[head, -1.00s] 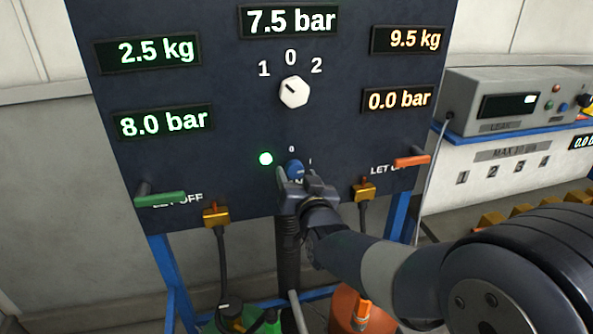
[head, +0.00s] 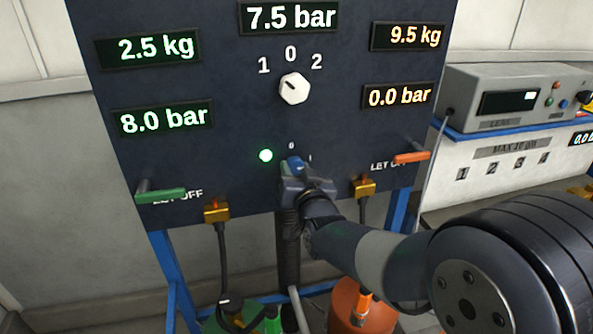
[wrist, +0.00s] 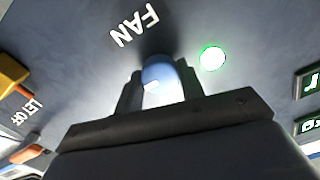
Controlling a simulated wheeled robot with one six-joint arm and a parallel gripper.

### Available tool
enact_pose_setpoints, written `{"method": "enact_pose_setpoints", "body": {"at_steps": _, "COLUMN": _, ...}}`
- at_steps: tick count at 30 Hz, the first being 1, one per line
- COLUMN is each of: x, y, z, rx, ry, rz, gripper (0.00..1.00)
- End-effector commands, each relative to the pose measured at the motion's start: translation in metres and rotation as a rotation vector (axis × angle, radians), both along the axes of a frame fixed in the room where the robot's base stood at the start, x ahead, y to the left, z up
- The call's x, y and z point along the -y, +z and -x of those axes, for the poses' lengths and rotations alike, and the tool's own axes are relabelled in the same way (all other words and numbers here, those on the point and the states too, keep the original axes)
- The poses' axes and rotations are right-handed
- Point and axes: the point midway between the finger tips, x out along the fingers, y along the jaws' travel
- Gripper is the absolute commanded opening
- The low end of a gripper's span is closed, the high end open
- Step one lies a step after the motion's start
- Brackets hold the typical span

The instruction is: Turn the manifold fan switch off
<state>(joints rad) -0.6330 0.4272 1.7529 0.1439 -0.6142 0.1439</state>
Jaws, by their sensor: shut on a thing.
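The fan switch is a blue knob (head: 295,165) low in the middle of the dark panel (head: 235,100), with small 0 and 1 marks above and to its right. In the wrist view the knob (wrist: 158,78) sits between my two fingers, beside the word FAN, and a white mark shows on it. My gripper (head: 304,180) is shut on the knob. It hides the knob's lower part and the label in the head view. A lit green lamp (head: 265,155) is just left of the knob; it also glows in the wrist view (wrist: 212,58).
A white selector (head: 294,89) marked 1, 0, 2 is above. A green lever (head: 161,196) is at lower left and an orange lever (head: 411,158) at right. Brass fittings (head: 216,211) with hoses are below. A grey instrument (head: 515,97) stands on the right bench.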

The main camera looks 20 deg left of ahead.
Motion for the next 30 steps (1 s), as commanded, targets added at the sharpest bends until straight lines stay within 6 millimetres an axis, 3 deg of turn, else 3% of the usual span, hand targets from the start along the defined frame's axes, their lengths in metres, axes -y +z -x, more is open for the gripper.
{"method": "enact_pose_setpoints", "body": {"at_steps": 14, "x": -0.0002, "y": -0.0028, "z": 0.0, "rx": 0.051, "ry": 0.001, "rz": 0.08, "gripper": 0.14}}
{"method": "enact_pose_setpoints", "body": {"at_steps": 30, "x": 0.0002, "y": -0.0024, "z": -0.0003, "rx": 0.297, "ry": 0.0, "rz": 0.481, "gripper": 0.14}}
